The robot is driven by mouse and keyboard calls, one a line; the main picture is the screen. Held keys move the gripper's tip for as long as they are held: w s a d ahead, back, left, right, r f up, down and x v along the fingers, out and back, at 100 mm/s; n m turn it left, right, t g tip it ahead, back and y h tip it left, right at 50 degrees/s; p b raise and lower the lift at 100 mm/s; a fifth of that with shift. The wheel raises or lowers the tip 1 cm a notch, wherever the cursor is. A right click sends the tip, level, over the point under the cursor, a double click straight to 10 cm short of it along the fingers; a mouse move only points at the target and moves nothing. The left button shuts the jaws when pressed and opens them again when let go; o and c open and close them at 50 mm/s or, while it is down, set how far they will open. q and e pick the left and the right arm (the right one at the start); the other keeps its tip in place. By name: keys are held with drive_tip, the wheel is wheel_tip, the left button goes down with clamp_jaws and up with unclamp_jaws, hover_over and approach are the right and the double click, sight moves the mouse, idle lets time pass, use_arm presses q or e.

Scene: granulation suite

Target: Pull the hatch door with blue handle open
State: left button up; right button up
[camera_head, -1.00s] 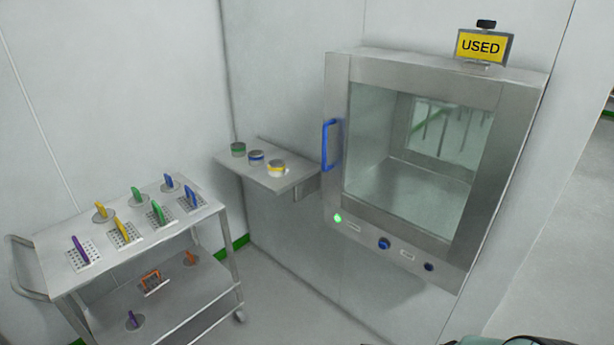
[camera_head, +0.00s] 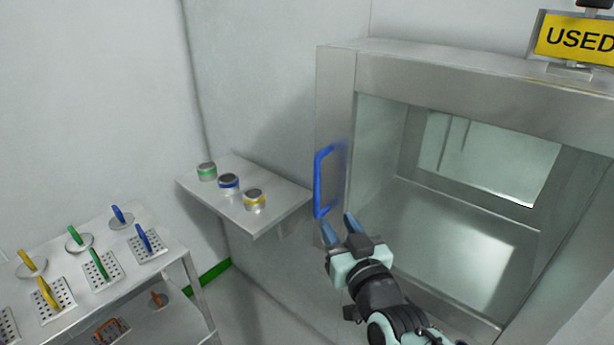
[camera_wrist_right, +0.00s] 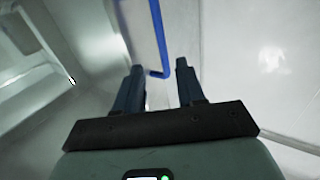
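The hatch door (camera_head: 440,72) has a metal frame around a clear window and looks closed. Its blue handle (camera_head: 319,184) is an upright bar on the door's left side. My right gripper (camera_head: 338,222) is just below and to the right of the handle's lower end, its two blue fingers apart and pointing up at it. In the right wrist view, the handle (camera_wrist_right: 158,40) runs down from the top and its lower bend lies between the open fingertips (camera_wrist_right: 160,66). I cannot tell whether the fingers touch it. My left gripper is in neither view.
A wall shelf (camera_head: 283,212) with three small tins stands left of the handle. A metal cart (camera_head: 165,262) with coloured-handled tools is at the lower left. A yellow USED sign (camera_head: 578,40) stands on top of the hatch.

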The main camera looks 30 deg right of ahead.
sight(318, 189)
drive_tip(key=w+p, duration=0.1)
drive_tip(key=w, duration=0.3)
drive_tip(key=w+d+p, duration=0.1)
drive_tip(key=w, duration=0.3)
drive_tip(key=w+d+p, duration=0.1)
drive_tip(key=w, duration=0.3)
drive_tip(key=shift+w+d+r, duration=0.2)
drive_tip(key=shift+w, duration=0.2)
clamp_jaws()
